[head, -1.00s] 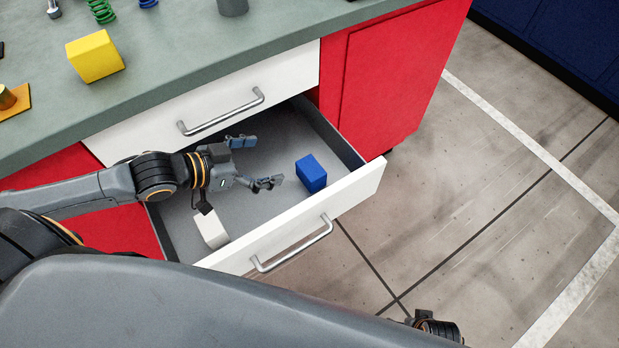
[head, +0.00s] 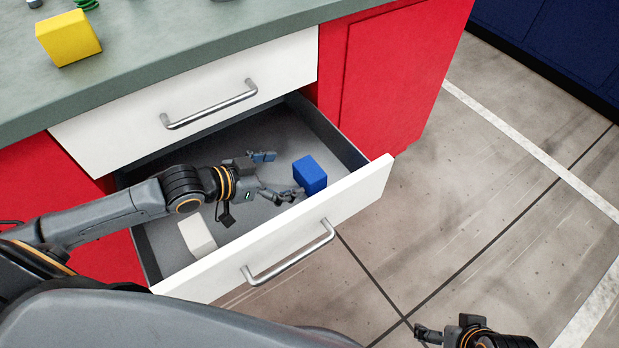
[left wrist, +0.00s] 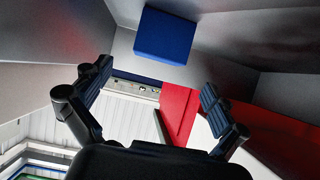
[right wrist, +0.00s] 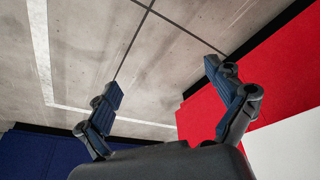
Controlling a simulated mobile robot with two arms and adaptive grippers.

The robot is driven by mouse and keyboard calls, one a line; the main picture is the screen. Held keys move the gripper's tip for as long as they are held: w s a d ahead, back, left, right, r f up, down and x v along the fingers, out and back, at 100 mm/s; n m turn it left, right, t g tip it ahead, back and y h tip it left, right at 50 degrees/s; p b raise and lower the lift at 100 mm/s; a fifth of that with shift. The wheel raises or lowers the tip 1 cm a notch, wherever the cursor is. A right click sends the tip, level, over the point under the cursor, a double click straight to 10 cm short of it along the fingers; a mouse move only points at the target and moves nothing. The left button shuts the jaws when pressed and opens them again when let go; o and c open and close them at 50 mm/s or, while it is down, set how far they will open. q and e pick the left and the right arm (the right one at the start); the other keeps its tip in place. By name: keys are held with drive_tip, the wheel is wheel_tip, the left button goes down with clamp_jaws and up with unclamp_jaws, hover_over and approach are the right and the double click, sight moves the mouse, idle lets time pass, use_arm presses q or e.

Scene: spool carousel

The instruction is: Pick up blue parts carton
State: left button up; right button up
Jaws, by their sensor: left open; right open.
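The blue parts carton (head: 310,175) sits in the open drawer, near its right end and front wall. In the left wrist view the blue carton (left wrist: 165,38) is at the top, beyond and between the fingertips. My left gripper (head: 281,175) is open and empty inside the drawer, just left of the carton, with its fingers pointing at it. Its two spread fingers (left wrist: 158,88) also show in the left wrist view. My right gripper (head: 424,335) is low at the bottom right, over the floor. Its fingers (right wrist: 165,85) are open and empty in the right wrist view.
The open drawer's white front (head: 352,204) has a metal handle. A white box (head: 197,234) lies in the drawer's left part, below my left arm. A closed drawer (head: 290,68) is above. A yellow block (head: 68,39) stands on the grey countertop (head: 200,38). Floor at right is clear.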

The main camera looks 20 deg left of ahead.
sight(300, 174)
use_arm(q)
drive_tip(key=x, duration=0.2)
drive_tip(key=shift+w+d+f, duration=0.15)
drive_tip(key=shift+w, duration=0.15)
drive_tip(key=shift+w+d+f+b, duration=0.1)
drive_tip(key=shift+d+f+b, duration=0.1)
drive_tip(key=shift+b, duration=0.15)
drive_tip(key=shift+w+d+f+b, duration=0.6)
drive_tip(key=shift+w+f, duration=0.1)
drive_tip(key=shift+f, duration=0.15)
drive_tip(key=shift+x, duration=0.95)
drive_tip(key=shift+w+d+f, duration=0.1)
drive_tip(key=shift+w, duration=0.05)
drive_tip(key=c, duration=1.4)
use_arm(e)
drive_tip(key=shift+w+a+f+t, duration=0.15)
drive_tip(key=shift+w+f+t, duration=0.15)
drive_tip(key=shift+w, duration=0.2)
drive_tip(key=shift+w+a+f+t, duration=0.15)
drive_tip(key=shift+w+t, duration=0.15)
drive_tip(key=shift+w, duration=0.2)
